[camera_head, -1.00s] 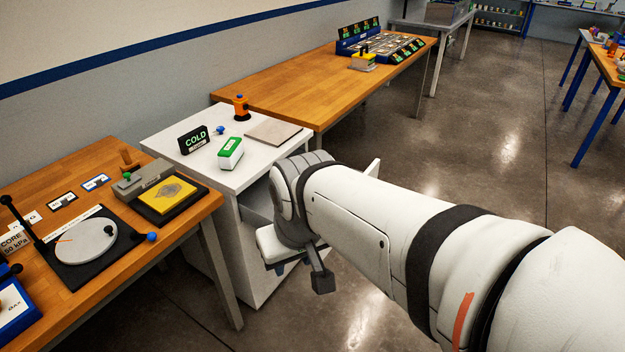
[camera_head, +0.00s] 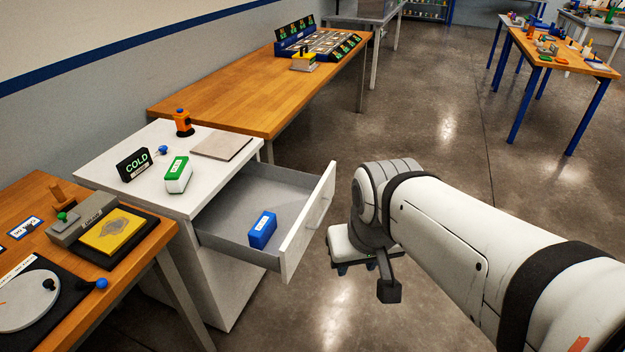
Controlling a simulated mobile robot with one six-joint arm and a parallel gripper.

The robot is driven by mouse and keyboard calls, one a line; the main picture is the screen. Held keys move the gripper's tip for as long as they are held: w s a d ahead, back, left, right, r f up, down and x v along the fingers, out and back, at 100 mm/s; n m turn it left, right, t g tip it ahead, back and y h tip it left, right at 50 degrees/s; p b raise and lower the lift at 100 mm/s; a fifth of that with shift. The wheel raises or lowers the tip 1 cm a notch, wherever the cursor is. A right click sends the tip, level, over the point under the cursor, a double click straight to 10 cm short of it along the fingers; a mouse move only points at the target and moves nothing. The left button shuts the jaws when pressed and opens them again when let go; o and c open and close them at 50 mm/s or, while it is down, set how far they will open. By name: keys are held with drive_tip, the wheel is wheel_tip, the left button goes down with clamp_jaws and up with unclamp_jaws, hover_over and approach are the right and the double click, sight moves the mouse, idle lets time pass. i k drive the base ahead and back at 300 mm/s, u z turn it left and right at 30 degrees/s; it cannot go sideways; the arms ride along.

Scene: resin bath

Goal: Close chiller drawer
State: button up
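The chiller is a white cabinet (camera_head: 215,283) with a COLD sign (camera_head: 134,163) on its top. Its drawer (camera_head: 291,231) is pulled out toward the right, with a handle on the outer face of its white front. A blue box with a white label (camera_head: 262,230) lies inside the drawer. My gripper (camera_head: 356,268) is to the right of the drawer front, apart from it, pointing down over the floor. My wrist hides most of its fingers, so their opening does not show.
A green and white box (camera_head: 177,175), an orange bottle-like item (camera_head: 183,122) and a flat board (camera_head: 221,145) sit on the cabinet top. Wooden benches stand in front (camera_head: 40,270) and behind (camera_head: 230,93). Floor (camera_head: 420,140) beyond my arm is clear.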

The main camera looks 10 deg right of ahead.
sight(299, 201)
drive_tip(key=i, duration=1)
drive_tip(key=u, duration=1.45)
drive_tip(key=k, duration=0.85)
drive_tip(key=z, duration=1.1)
drive_tip(key=i, duration=1)
drive_tip(key=u, duration=0.1)
